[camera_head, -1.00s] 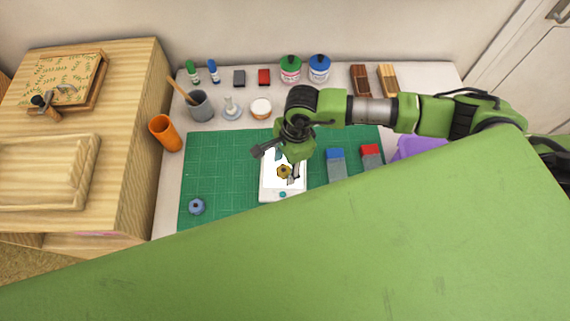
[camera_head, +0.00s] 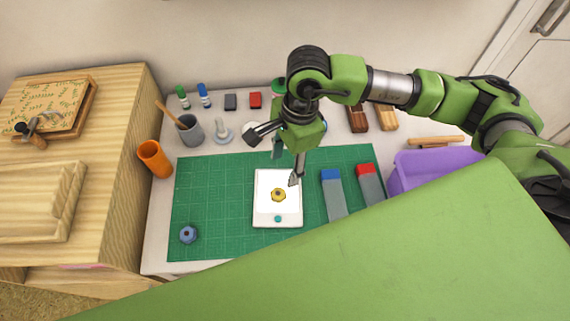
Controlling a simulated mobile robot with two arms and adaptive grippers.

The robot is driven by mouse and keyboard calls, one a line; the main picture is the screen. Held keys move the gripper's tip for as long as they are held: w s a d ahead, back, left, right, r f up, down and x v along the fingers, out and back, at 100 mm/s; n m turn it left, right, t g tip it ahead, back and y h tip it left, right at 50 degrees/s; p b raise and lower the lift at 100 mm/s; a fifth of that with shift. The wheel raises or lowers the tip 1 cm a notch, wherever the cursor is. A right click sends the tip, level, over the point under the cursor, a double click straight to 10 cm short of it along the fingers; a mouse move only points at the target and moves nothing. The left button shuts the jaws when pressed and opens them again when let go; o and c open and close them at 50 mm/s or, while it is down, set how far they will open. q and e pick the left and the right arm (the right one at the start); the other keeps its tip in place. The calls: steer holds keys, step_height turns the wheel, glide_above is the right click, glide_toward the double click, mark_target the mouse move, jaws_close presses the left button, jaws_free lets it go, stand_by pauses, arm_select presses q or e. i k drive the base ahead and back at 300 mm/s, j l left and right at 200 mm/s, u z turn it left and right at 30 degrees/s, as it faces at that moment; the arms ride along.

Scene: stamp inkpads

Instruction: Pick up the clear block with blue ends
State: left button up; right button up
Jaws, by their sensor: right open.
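The clear block with blue ends (camera_head: 335,203) lies on the green cutting mat (camera_head: 220,215). Its far blue end shows, its body looks grey and see-through, and its near end is hidden behind my green body. A similar block with a red end (camera_head: 371,186) lies to its right. My right gripper (camera_head: 286,166) is open and empty, fingers pointing down above the far part of a white square plate (camera_head: 263,213), to the left of the blue-ended block. My left gripper is not in view.
A yellow nut-shaped piece (camera_head: 278,195) sits on the white plate. A blue one (camera_head: 188,235) lies at the mat's left. A purple bin (camera_head: 425,170) stands right of the blocks. An orange cup (camera_head: 154,159) and grey cup (camera_head: 189,130) stand at left.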

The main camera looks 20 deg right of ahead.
mark_target(335, 201)
steer(key=z, duration=1.25)
